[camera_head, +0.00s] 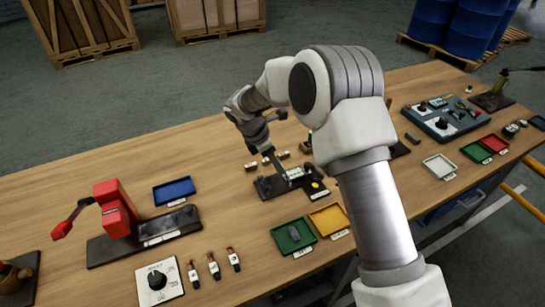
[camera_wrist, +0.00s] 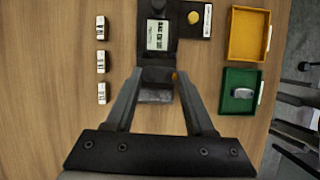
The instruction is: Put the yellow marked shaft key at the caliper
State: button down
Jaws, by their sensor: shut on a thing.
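My gripper (camera_wrist: 158,76) is shut on a small dark block with a yellow mark, the shaft key (camera_wrist: 158,74), seen between the fingertips in the wrist view. The caliper (camera_wrist: 158,36) has a pale display and stands on a dark base just beyond the fingertips. In the head view the caliper (camera_head: 294,173) sits mid-table, with my gripper (camera_head: 269,156) close above its left end. The key is too small to make out there. I cannot tell whether the key touches the caliper or its base.
A yellow tray (camera_wrist: 232,33) and a green tray (camera_wrist: 228,103) holding a grey object lie right of the caliper. A red press (camera_head: 115,208) and blue tray (camera_head: 174,180) are further left on the table.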

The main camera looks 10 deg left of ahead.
aim_at(277, 183)
jog(key=shift+a, duration=0.35)
jog(key=shift+f+b, duration=2.2)
jog(key=shift+f, duration=1.4)
jog(key=shift+f, duration=0.35)
jog(key=shift+c, duration=0.9)
grip_release()
jog(key=shift+r, duration=0.1)
notch_tip(277, 183, up, 7)
jog(key=p, duration=0.4)
